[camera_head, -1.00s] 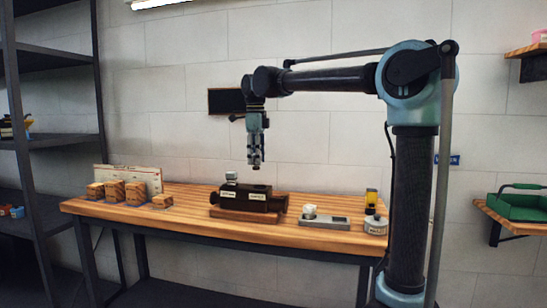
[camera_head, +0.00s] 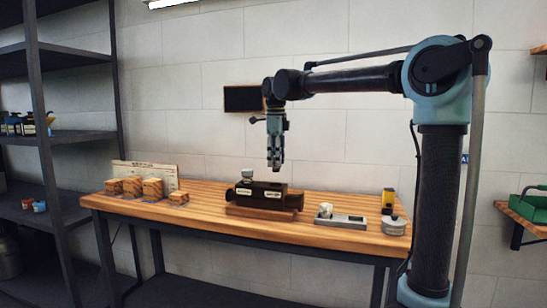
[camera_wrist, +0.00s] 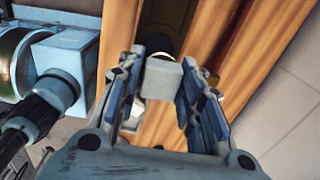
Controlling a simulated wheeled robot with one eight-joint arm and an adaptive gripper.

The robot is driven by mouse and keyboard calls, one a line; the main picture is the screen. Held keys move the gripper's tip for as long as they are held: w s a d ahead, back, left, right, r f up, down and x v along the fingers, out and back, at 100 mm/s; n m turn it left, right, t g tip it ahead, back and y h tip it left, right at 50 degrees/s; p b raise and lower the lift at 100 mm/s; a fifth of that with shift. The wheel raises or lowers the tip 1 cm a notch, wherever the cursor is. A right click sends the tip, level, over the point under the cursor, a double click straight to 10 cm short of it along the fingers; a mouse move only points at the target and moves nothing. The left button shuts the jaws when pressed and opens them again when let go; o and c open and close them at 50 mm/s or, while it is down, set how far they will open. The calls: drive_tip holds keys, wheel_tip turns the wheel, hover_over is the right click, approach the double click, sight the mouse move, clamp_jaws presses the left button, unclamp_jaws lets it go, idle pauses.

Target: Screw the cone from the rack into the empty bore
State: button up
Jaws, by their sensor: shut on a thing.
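A dark body (camera_head: 265,196) with pale labels lies on a wooden base on the workbench. A grey square-topped piece (camera_head: 247,175) stands on its left part. The grey rack (camera_head: 348,219) lies to the right of the body, with a pale piece (camera_head: 325,210) at its left end. My gripper (camera_head: 275,166) points down above the body, clear of it. In the wrist view my gripper (camera_wrist: 163,85) is shut on a grey square-headed piece (camera_wrist: 163,77), apparently the cone. The empty bore cannot be made out.
Several small wooden boxes (camera_head: 152,189) and an upright card (camera_head: 144,171) stand at the bench's left. A yellow-black item (camera_head: 388,199) and a round grey tin (camera_head: 393,226) stand at the right end. Dark shelving (camera_head: 70,137) is at far left.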

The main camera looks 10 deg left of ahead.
sight(276, 171)
drive_tip(key=shift+f, duration=2.8)
drive_tip(key=shift+m, duration=2.1)
drive_tip(key=o, duration=2)
